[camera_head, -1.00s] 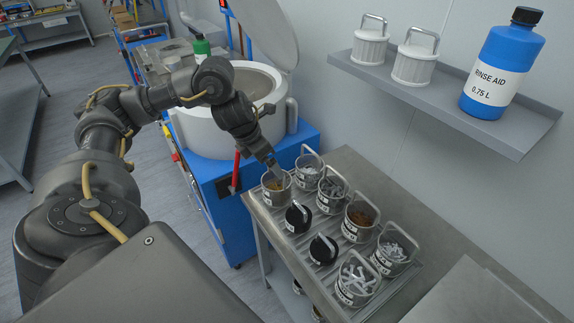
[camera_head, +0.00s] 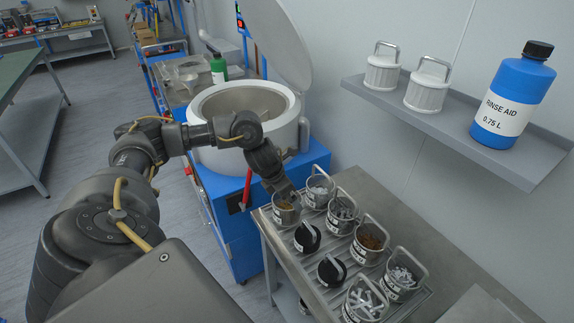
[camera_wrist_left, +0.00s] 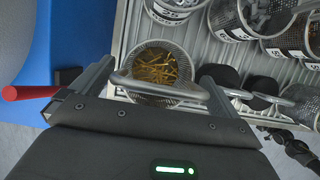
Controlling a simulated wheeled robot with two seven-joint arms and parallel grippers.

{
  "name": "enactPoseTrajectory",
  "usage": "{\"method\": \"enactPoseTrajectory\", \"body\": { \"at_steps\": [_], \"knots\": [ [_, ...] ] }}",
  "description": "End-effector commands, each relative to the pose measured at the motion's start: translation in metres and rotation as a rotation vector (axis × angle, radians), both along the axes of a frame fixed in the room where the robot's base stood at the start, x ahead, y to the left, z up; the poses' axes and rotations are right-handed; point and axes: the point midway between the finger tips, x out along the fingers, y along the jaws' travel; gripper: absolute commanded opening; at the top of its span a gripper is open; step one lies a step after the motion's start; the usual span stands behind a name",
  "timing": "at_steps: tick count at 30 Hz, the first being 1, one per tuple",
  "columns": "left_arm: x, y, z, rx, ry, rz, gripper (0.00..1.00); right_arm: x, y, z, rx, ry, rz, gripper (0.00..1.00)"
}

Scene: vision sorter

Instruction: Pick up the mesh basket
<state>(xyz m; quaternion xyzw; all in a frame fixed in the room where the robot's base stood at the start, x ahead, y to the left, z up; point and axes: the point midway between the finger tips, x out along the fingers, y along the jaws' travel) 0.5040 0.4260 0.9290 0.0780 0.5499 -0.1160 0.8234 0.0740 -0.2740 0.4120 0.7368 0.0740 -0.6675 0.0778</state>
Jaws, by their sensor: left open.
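A mesh basket (camera_head: 287,214) with brass-coloured pieces stands at the far left corner of the ribbed tray on the cart. In the left wrist view the same basket (camera_wrist_left: 155,72) shows its round rim and its loop handle, which arches toward my gripper. My left gripper (camera_wrist_left: 157,82) is open, with one finger on each side of the handle. In the head view the left gripper (camera_head: 284,190) is above this basket, and its fingertips are hard to make out. I cannot tell whether the fingers touch the handle. My right gripper is not in view.
Several other mesh baskets (camera_head: 370,244) and black round-handled pieces (camera_head: 308,237) stand close by on the tray. A white round machine (camera_head: 246,140) with a raised lid is behind. A wall shelf (camera_head: 460,135) holds white canisters and a blue bottle (camera_head: 512,100).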

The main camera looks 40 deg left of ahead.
Motion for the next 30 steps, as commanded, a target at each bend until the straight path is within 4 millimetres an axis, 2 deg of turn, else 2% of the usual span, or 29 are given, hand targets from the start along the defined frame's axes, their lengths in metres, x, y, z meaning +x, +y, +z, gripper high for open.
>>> {"method": "enactPoseTrajectory", "body": {
  "at_steps": [6, 13, 24, 30],
  "knots": [
    [0.007, -0.002, -0.018, -0.001, 0.001, 0.000, 1.00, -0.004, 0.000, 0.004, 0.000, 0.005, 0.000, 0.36],
    [0.008, -0.003, -0.019, -0.001, 0.000, -0.001, 0.99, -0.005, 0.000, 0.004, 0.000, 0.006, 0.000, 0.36],
    [0.008, -0.002, -0.019, -0.001, 0.000, -0.001, 0.50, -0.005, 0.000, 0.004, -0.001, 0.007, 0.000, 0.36],
    [0.008, -0.002, -0.018, -0.002, -0.003, 0.000, 0.50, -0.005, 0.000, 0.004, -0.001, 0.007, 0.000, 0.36]
  ]
}}
